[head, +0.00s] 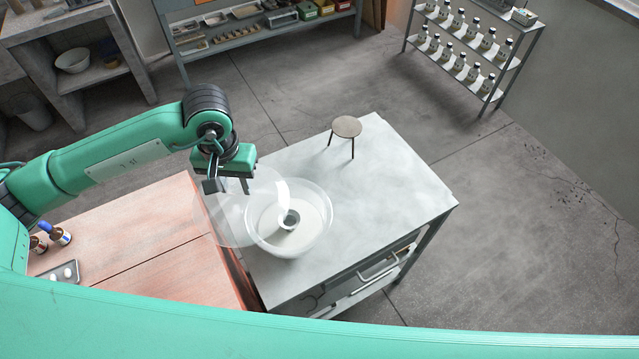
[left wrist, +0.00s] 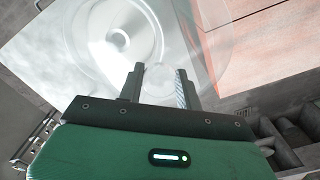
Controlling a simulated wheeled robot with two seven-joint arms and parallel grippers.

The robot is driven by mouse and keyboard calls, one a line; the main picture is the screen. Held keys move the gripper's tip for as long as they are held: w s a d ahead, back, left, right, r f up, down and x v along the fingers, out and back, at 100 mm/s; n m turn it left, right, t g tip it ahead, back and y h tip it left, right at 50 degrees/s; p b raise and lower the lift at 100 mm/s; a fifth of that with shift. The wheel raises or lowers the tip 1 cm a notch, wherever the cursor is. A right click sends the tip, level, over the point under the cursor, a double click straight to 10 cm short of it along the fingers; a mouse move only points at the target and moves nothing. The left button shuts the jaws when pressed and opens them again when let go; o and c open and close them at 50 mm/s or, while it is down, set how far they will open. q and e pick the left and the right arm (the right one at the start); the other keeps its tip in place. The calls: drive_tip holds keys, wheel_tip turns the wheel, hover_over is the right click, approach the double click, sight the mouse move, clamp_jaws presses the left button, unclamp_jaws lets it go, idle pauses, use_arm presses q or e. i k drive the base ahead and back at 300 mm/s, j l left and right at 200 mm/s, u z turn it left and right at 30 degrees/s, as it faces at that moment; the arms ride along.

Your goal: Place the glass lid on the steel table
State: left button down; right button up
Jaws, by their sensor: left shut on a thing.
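The glass lid (head: 226,222) is a clear, faint disc in the head view, held in the air over the gap between the wooden bench and the steel table (head: 395,185). My left gripper (head: 228,188) is shut on it. In the left wrist view the fingers (left wrist: 160,88) are on either side of the lid's clear knob, and the lid (left wrist: 205,50) spreads out beyond them. A large glass bowl (head: 318,232) stands on the steel table, overlapped by the lid's right side in the head view. My right gripper is not in view.
A small round stool-like stand (head: 346,127) is at the table's back edge. The right part of the tabletop is clear. The wooden bench (head: 150,250) on the left holds small bottles (head: 60,236) and a grey tray (head: 66,272). Shelves stand farther back.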

sight(395, 190)
drive_tip(key=i+l+z, duration=0.1)
drive_tip(key=l, duration=0.3)
drive_tip(key=i+l+z, duration=0.15)
drive_tip(key=l, duration=0.3)
drive_tip(key=i+l+z, duration=0.1)
drive_tip(key=l, duration=0.3)
drive_tip(key=i+l+z, duration=0.15)
drive_tip(key=l, duration=0.2)
